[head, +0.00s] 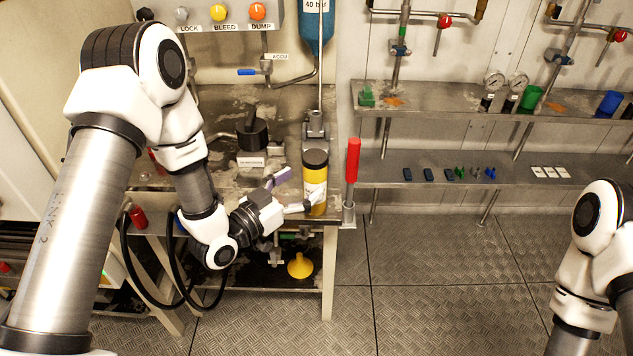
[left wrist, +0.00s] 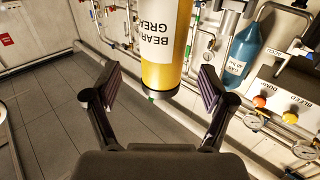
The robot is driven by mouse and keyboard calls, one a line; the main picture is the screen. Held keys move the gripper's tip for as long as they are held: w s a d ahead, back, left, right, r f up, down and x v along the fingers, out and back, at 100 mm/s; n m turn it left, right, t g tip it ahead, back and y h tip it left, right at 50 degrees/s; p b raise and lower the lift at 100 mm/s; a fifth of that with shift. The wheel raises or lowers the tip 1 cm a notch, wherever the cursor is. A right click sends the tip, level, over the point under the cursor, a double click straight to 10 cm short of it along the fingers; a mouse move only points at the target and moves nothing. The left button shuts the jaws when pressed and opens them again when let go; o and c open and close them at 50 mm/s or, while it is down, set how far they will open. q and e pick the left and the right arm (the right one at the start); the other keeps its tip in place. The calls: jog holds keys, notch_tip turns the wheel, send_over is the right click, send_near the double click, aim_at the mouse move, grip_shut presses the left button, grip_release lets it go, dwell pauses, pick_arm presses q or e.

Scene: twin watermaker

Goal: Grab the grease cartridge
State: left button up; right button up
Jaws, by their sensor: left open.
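The grease cartridge (head: 315,170) is a yellow cylinder with a black top and a white label. It stands upright at the right front corner of the metal bench. My left gripper (head: 294,191) is open just left of it, with its fingers pointing at it. In the left wrist view, which is upside down, the cartridge (left wrist: 165,45) lies ahead between the two spread fingers of the left gripper (left wrist: 161,88), with a gap on both sides. My right gripper is out of view; only part of that arm shows at the lower right.
A black round fixture (head: 252,135) stands on the bench (head: 215,115) behind my left wrist. A red upright handle (head: 352,160) is close right of the cartridge. A yellow funnel (head: 300,266) sits below the bench. Shelves (head: 430,170) with small parts are at right, above open floor.

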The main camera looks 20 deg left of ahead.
aim_at(306, 179)
pick_arm(q)
jog(key=p+x, duration=0.1)
jog(key=x, duration=0.4)
jog(key=shift+a+f, duration=0.1)
jog(key=shift+a, duration=0.05)
grip_shut()
